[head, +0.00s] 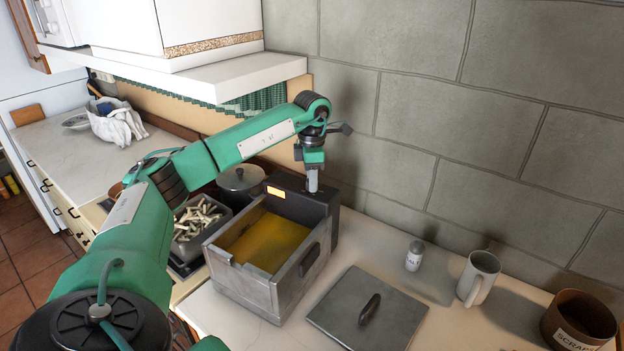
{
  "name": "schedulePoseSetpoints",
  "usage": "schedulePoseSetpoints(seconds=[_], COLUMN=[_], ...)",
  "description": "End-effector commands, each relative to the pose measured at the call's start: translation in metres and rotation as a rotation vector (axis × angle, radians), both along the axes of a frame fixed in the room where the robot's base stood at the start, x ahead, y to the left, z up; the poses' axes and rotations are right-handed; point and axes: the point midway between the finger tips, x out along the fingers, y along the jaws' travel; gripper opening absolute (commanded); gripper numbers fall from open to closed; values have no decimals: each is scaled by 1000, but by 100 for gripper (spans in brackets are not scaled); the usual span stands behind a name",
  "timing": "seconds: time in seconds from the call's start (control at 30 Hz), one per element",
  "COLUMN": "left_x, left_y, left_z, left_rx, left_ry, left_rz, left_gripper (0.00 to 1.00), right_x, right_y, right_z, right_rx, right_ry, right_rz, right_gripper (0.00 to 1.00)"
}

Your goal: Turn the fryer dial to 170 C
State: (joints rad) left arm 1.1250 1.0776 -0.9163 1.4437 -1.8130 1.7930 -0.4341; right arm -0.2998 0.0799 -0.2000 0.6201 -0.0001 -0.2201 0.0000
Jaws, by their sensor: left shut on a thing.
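The fryer (247,287) is a grey metal box of yellow oil on the pale counter. Its dark control head (297,208) stands at the back, with a small lit orange display (276,192) too small to read. My left gripper (312,188) reaches down from above onto the top of the control head. It is shut on the dial there; the fingers hide the dial, so I cannot tell its setting. My right gripper is not in view.
A fryer lid (345,312) lies flat on the counter to the right. A salt shaker (414,256), a mug (479,277) and a scraps bin (578,322) stand further right. A tray of pale fries (199,222) and a lidded pot (241,180) sit left of the fryer. A shelf (200,78) hangs above left.

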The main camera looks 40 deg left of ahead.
Motion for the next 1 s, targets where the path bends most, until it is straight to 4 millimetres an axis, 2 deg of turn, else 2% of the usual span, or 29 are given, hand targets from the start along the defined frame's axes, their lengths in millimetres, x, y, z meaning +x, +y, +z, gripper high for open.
schedulePoseSetpoints(seconds=[0.3, 0.8, 0.83, 0.93, 1.0], left_x=[1, 1, 1, 1, 0], left_y=[1, 1, 1, 1, 0], left_z=[2, 2, 2, 2, 1], left_rx=[0, 0, 0, 0, 0], left_ry=[-4, -4, -4, -4, -3], left_rz=[-108, -126, -126, -126, -126], left_gripper=[7, 7, 31, 51, 51], right_x=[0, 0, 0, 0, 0], right_y=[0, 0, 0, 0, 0], right_z=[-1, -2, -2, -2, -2], right_rx=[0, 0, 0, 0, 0], right_ry=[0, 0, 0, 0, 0], right_rz=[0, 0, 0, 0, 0], right_gripper=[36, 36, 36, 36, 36])
